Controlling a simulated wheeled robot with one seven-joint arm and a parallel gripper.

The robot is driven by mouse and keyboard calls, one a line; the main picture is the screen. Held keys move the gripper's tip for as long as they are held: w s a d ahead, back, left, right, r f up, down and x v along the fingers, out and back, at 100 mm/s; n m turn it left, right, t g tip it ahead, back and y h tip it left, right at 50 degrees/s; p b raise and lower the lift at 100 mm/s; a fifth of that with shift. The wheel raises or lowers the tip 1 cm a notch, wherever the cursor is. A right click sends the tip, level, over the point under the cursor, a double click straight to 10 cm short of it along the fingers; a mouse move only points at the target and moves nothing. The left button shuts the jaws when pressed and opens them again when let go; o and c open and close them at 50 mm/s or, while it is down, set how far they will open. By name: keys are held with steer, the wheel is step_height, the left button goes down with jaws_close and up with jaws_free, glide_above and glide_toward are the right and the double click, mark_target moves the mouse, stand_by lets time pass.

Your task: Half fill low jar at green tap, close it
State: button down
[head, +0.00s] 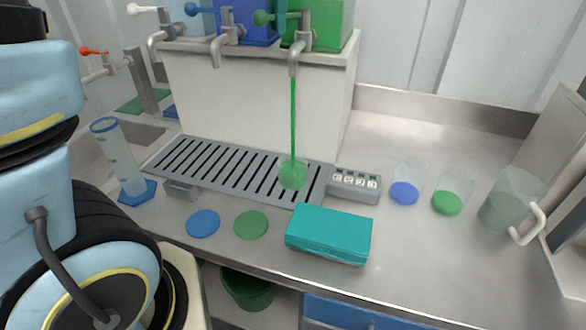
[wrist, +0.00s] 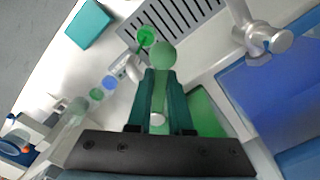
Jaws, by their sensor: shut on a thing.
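A small clear jar (head: 293,174) stands on the slotted drip grate under the green tap (head: 294,62). A green stream falls from the spout into it. Green liquid shows inside, but its exact level is hard to read. In the wrist view the jar (wrist: 146,37) appears beyond my gripper. My gripper (wrist: 161,75) is shut on the green tap handle (wrist: 162,55), whose round knob shows at the fingertips. A green disc (head: 251,225) and a blue disc (head: 203,223), which look like lids, lie flat on the counter in front of the grate.
A teal box (head: 329,234) lies near the counter's front edge, beside a small block with marked faces (head: 354,184). Cups with blue (head: 405,192) and green (head: 447,203) contents and a handled jug (head: 510,200) stand right. A tall cylinder (head: 120,160) stands left.

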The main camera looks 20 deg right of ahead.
steer(key=shift+w, duration=0.1)
steer(key=w+m+p, duration=0.1)
steer(key=m, duration=0.2)
steer(key=w+d+m+p, duration=0.1)
steer(key=m+p, duration=0.1)
steer(key=m, duration=0.1)
steer(key=w+m+p, duration=0.1)
steer(key=w+m, duration=0.1)
steer(key=m, duration=0.1)
steer(key=shift+d+m, duration=0.15)
steer(key=shift+m, duration=0.25)
steer(key=c, duration=0.8)
jaws_free()
